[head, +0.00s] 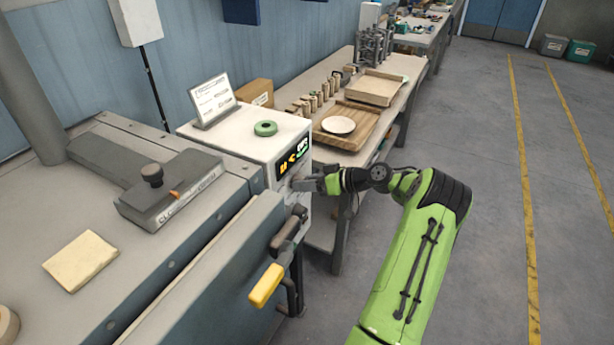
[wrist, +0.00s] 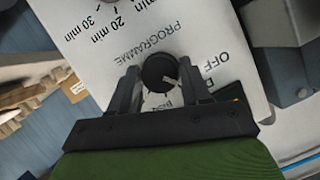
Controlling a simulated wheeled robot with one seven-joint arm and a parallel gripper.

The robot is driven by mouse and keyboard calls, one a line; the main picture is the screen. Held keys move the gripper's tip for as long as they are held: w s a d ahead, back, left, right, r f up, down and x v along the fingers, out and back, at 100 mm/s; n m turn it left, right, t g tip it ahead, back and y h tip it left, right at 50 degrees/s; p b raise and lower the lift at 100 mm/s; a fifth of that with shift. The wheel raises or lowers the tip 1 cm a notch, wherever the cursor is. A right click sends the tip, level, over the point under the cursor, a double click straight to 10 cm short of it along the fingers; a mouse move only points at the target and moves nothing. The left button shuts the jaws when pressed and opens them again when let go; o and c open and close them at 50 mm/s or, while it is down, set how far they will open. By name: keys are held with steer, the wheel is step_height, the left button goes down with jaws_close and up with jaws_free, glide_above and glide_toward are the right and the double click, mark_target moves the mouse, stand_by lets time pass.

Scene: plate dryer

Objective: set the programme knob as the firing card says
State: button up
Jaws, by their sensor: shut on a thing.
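The programme knob (wrist: 158,70) is black and round with a pale pointer mark at its lower right side. It sits on the white panel below the word PROGRAMME. My gripper (wrist: 159,80) has one finger on each side of the knob and is shut on it. The word OFF shows to the right; other labels are partly hidden by my fingers. In the head view my gripper (head: 305,184) is at the front of the white control box (head: 240,139), and the knob is hidden there. The firing card (head: 213,99) stands on the box; its text is too small to read.
A lit display (head: 292,155) is above my gripper. A timer scale with 20 min and 30 min shows at the wrist view's top left. A yellow handle (head: 266,285) juts out below. A bench with a wooden tray (head: 360,126) stands behind. Open floor lies right.

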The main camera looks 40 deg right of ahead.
steer(key=shift+d+f+m+y, duration=0.15)
steer(key=shift+m+y, duration=1.1)
steer(key=shift+m, duration=0.9)
steer(key=shift+d+f+m+y, duration=0.1)
steer(key=shift+m+y, duration=1.15)
steer(key=shift+m, duration=0.9)
steer(key=shift+t, duration=0.3)
steer(key=o, duration=1)
steer(key=b+v, duration=0.1)
steer(key=v, duration=1.4)
steer(key=shift+s+d+b, duration=0.25)
steer(key=shift+b, duration=0.15)
